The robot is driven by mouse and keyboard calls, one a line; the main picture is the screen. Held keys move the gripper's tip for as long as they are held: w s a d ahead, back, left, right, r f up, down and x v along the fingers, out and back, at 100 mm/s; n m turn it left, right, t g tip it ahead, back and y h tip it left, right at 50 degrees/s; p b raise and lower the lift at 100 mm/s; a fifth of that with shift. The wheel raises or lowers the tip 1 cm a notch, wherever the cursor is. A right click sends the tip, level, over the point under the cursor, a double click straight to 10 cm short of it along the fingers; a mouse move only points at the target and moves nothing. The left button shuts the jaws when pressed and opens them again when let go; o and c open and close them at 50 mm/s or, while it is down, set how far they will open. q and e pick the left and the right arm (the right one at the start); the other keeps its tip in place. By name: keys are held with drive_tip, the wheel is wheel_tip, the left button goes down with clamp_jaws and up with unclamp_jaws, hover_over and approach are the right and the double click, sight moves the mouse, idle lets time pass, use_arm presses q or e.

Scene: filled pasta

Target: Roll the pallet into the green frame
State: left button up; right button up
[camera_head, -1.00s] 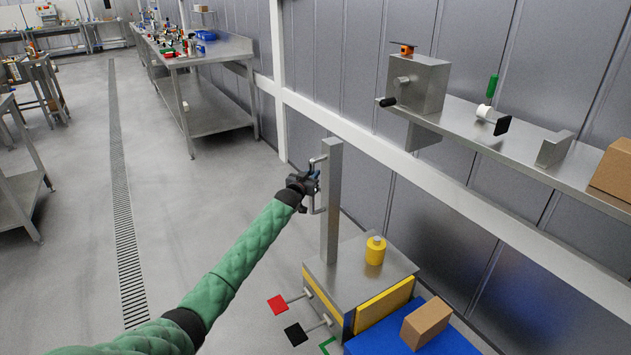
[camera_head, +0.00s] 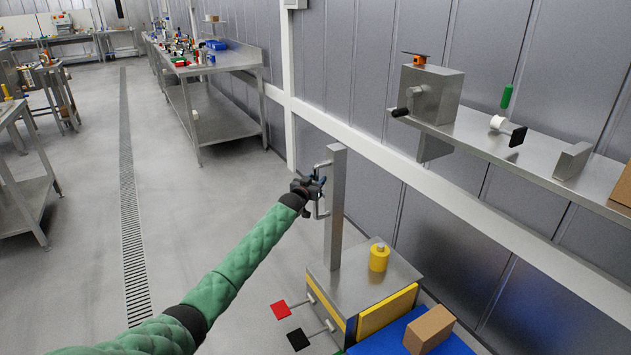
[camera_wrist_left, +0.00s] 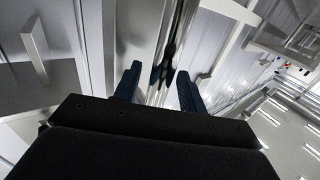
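A steel wheeled unit (camera_head: 347,291) with yellow sides, a tall mast (camera_head: 334,210) and red and black pedals stands on the floor at bottom centre. The blue pallet (camera_head: 392,338) is beside it, carrying a brown box (camera_head: 428,329); the frame's lower edge cuts it off. My left gripper (camera_head: 317,188) is at the bracket handle (camera_head: 322,212) on the mast and appears shut on its bar. The left wrist view shows two dark blue fingers (camera_wrist_left: 157,88) with a bar between them. Only a sliver of green (camera_head: 339,352) shows on the floor. My right gripper is out of view.
A wall shelf (camera_head: 540,160) with a crank box (camera_head: 430,93) and small parts overhangs on the right. A steel table (camera_head: 215,62) stands at the back. Open floor (camera_head: 170,200) with a drain strip (camera_head: 130,200) lies to the left.

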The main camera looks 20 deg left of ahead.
use_arm(q)
drive_tip(key=shift+s+f, duration=0.1)
drive_tip(key=shift+s, duration=0.45)
drive_tip(key=s, duration=0.6)
drive_tip(key=shift+s+a+b, duration=0.3)
drive_tip(key=shift+b, duration=0.05)
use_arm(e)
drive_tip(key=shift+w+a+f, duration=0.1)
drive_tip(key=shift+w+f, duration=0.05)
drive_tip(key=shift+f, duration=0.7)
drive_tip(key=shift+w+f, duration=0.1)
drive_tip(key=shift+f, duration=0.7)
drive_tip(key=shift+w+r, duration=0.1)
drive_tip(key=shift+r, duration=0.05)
